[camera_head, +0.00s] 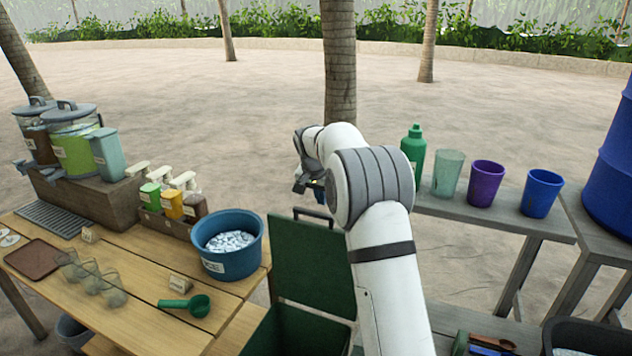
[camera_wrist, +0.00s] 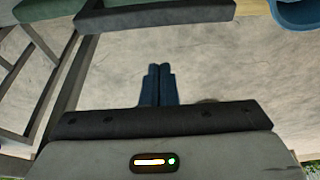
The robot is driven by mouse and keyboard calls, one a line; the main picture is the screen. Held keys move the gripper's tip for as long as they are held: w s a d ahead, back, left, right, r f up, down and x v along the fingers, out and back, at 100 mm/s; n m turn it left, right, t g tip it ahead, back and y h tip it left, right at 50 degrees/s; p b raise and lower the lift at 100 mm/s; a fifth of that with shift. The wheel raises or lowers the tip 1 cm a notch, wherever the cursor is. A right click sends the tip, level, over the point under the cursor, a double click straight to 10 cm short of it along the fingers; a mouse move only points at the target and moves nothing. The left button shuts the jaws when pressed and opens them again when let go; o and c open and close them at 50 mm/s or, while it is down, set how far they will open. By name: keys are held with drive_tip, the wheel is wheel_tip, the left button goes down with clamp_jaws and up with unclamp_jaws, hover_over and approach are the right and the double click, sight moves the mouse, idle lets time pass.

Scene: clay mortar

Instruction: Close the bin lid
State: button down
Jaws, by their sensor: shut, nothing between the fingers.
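The bin (camera_head: 296,332) is dark green and stands between the two work tables, its lower part cut off by the head view's bottom edge. Its green lid (camera_head: 312,262) stands open, nearly upright, with a dark handle (camera_head: 314,214) on its top edge. My gripper (camera_head: 302,187) is above the lid's top edge, apparently on its far side and partly hidden by my arm. In the wrist view my gripper (camera_wrist: 157,85) has its blue fingertips together and empty, over bare ground. A dark edge (camera_wrist: 155,19) crosses the top there, probably the lid's.
A blue tub of ice (camera_head: 227,262) stands on the left table, close beside the lid. A green scoop (camera_head: 186,305) lies in front of it. A green bottle (camera_head: 414,148) and several cups stand on the right bench. Sandy ground behind the lid is clear.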

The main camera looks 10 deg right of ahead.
drive_tip(key=s+a, duration=0.2)
drive_tip(key=s, duration=0.1)
drive_tip(key=shift+s+a+r, duration=0.15)
drive_tip(key=shift+s, duration=0.05)
